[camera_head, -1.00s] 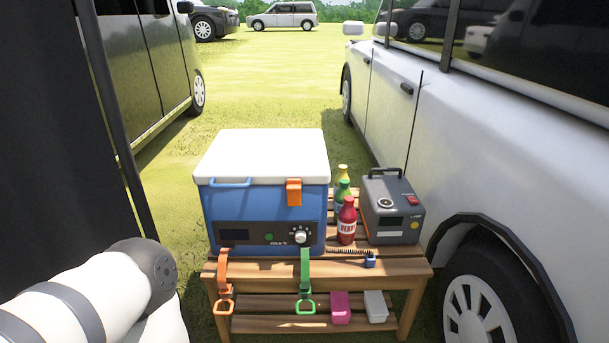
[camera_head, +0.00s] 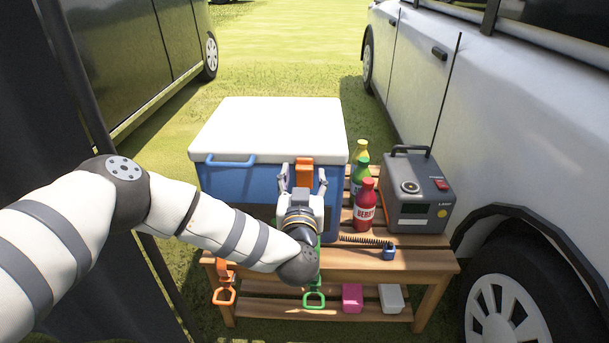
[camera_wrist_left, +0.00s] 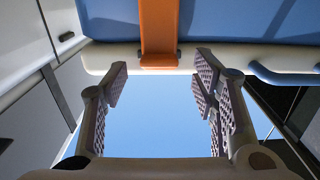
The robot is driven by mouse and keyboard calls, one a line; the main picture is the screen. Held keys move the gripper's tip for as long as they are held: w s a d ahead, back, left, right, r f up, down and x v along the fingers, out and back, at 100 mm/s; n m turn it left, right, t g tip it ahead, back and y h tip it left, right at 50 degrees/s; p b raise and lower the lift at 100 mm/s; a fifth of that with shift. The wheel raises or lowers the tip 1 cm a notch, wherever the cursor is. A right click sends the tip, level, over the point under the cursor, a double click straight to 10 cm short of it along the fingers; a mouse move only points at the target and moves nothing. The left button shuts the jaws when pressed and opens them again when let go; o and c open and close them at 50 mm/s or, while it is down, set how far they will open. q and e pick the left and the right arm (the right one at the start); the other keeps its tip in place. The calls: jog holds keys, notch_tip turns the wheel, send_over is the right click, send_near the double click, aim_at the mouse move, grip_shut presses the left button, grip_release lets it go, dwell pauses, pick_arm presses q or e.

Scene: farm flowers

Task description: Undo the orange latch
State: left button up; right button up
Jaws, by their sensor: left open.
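The orange latch (camera_head: 304,170) is on the front of the blue cooler (camera_head: 245,182), at the edge of its white lid (camera_head: 270,125). My left gripper (camera_head: 303,180) is open in front of the latch, one finger to each side of it. In the left wrist view the latch (camera_wrist_left: 159,30) hangs in from the top centre, above and between the open fingers (camera_wrist_left: 160,85). The jaws are empty; I see no contact with the latch. My left wrist hides the lower cooler front and its control panel. My right gripper is not in view.
The cooler stands on a wooden bench (camera_head: 425,262). Several bottles, including a red one (camera_head: 365,205), and a grey power box (camera_head: 418,195) stand to its right. A white vehicle (camera_head: 500,120) is close on the right.

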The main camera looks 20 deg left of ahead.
pick_arm(q)
jog(key=shift+x, duration=1.25)
jog(key=shift+d, duration=0.1)
grip_shut()
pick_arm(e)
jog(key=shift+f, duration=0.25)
pick_arm(q)
jog(key=shift+f, duration=0.1)
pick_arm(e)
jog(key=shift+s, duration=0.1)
